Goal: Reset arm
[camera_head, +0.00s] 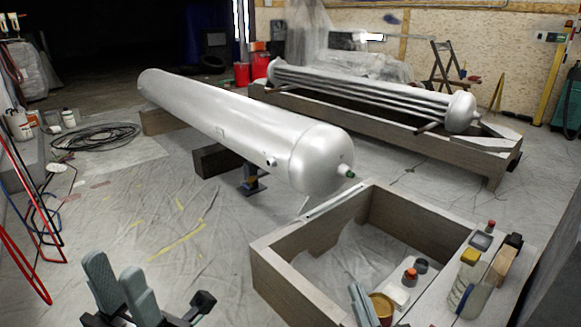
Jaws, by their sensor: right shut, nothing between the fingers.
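My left gripper (120,284) shows at the bottom left, over the sheeted floor. Its two grey-green fingers point up and stand apart with a gap between them, and I see nothing in the gap. My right gripper (362,302) shows at the bottom, over the near part of the wooden box (276,277). Its fingers are together with nothing between them. A gold-rimmed tin (381,306) appears just to the right of it. Most of both arms is outside the picture.
A long white tank (235,120) lies on blocks ahead. A tube bundle (365,92) rests on a wooden frame behind it. Bottles, including a yellow-capped one (466,275), stand on the board at right. Hoses (100,136) lie left.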

